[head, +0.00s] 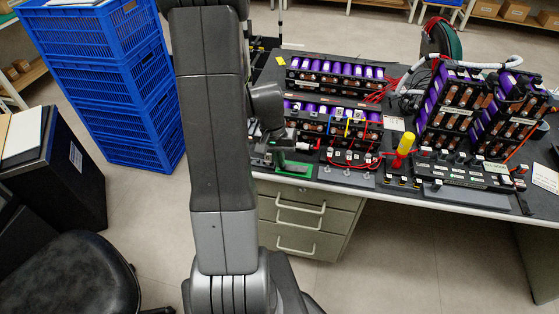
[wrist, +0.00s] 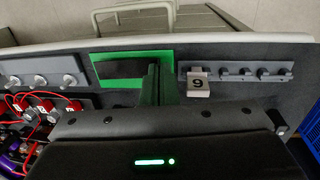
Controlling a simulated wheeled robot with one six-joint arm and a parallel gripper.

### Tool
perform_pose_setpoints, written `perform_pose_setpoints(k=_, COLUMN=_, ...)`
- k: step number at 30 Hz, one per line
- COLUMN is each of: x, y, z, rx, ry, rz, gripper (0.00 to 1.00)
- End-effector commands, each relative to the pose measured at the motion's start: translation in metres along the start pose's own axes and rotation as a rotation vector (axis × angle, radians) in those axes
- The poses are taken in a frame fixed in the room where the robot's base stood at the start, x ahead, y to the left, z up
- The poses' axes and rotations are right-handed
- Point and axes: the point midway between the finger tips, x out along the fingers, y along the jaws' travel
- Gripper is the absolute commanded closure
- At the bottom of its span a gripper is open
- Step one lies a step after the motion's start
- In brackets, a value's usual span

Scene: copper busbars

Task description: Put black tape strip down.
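The black tape strip (wrist: 122,69) shows in the wrist view as a flat dark piece over a green-edged pad (wrist: 103,82). Green shows around the strip, and its right end meets my gripper's fingers. My gripper (wrist: 158,72) is at the right part of the pad, its narrow fingers close together and apparently shut on the strip's end. The fingers hide that end, and I cannot tell whether the strip rests on the pad. In the head view, my gripper (head: 270,158) is low at the table's front-left corner, beside the green pad (head: 293,169).
Round metal parts (wrist: 41,80) and red wiring lie left. Purple battery modules (head: 335,75) stand behind. A yellow-handled tool (head: 404,146) stands upright farther right.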

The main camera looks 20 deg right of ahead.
Motion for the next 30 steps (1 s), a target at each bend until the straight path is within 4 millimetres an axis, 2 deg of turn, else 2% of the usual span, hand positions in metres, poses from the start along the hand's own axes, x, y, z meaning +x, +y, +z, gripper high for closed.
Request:
perform_pose_setpoints(k=2, x=0.007, y=-0.001, z=0.000, rx=0.000, ry=-0.001, rz=0.000, gripper=1.00)
perform_pose_setpoints(k=12, x=0.011, y=-0.002, z=0.000, rx=0.001, ry=0.001, rz=0.000, gripper=1.00)
perform_pose_setpoints(k=14, x=0.009, y=-0.001, z=0.000, rx=0.001, ry=0.001, rz=0.000, gripper=0.91)
perform_pose_setpoints(k=23, x=0.008, y=-0.001, z=0.000, rx=0.001, ry=0.001, rz=0.000, gripper=0.91)
perform_pose_setpoints(k=26, x=0.003, y=-0.001, z=0.000, rx=0.001, ry=0.002, rz=-0.001, gripper=0.91)
perform_pose_setpoints(k=30, x=-0.018, y=-0.001, z=-0.001, rx=0.001, ry=0.006, rz=-0.002, gripper=0.91)
